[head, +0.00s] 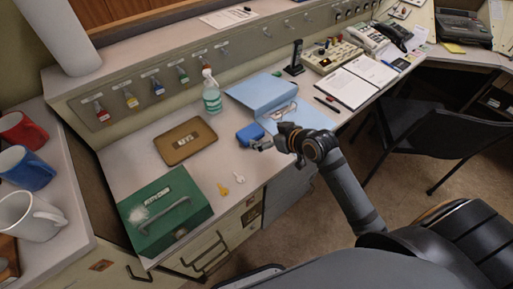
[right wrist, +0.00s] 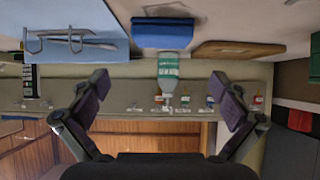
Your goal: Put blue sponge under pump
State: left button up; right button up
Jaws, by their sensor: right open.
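The blue sponge (head: 250,133) lies on the desk beside the light-blue folder; it also shows in the right wrist view (right wrist: 162,33), beyond the fingers. The sponge is apart from the bottle. My right gripper (head: 259,144) is open and empty, just in front of the sponge; its spread fingers show in the right wrist view (right wrist: 162,84). My left gripper is out of view.
Mugs (head: 27,168) stand far left. Bare desk lies between bottle and sponge.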

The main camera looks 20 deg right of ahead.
aim_at(250, 132)
jog(key=shift+w+f, duration=0.25)
jog(key=shift+w, duration=0.3)
jog(key=x, duration=0.4)
jog(key=shift+a, duration=0.15)
jog(key=shift+w+f, duration=0.1)
jog(key=shift+f, duration=0.1)
jog(key=x, duration=0.5)
jog(key=shift+s+a+f, duration=0.2)
jog(key=shift+a, duration=0.05)
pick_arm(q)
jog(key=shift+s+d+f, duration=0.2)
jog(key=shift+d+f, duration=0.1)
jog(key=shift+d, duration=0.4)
pick_arm(e)
jog(key=shift+d, duration=0.1)
jog(key=c, duration=0.9)
